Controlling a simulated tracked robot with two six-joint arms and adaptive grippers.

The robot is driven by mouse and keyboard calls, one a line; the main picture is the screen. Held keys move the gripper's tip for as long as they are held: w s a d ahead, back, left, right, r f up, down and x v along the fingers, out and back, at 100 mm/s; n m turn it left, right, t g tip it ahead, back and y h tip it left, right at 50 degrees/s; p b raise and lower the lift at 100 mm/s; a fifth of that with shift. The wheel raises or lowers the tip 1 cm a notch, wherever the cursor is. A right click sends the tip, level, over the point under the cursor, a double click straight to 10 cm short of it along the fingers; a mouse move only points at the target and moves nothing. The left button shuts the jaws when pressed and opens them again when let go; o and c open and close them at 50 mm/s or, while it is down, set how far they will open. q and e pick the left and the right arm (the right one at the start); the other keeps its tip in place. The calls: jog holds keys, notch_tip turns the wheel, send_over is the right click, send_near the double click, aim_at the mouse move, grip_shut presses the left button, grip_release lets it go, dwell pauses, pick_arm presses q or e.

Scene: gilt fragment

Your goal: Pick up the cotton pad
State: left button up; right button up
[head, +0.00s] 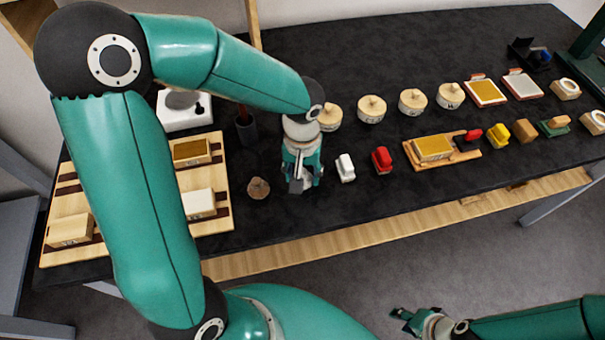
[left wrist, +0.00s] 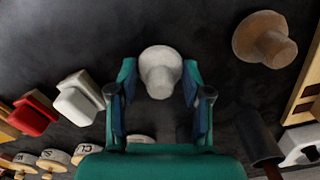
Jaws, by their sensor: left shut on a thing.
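The cotton pad (left wrist: 160,72) is a pale, round piece with a knob, seen between the fingers in the left wrist view. My left gripper (left wrist: 159,92) is shut on it, with a finger on each side. In the head view my left gripper (head: 301,184) points down at the table's front part, between a brown round piece and a white block; its fingers mostly hide the pad there. I cannot tell whether the pad touches the table. My right gripper (head: 413,314) is open and empty, off the table's front edge at the bottom.
The brown knobbed piece (head: 259,188) is left of my left gripper. A white block (head: 345,168) and a red block (head: 382,160) are to its right. Several round wooden boxes (head: 371,109) stand behind.

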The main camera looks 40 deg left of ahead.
aim_at(303, 171)
pick_arm(q)
jog(key=shift+r, duration=0.15)
notch_tip(303, 171, up, 20)
jog(key=shift+p, duration=0.3)
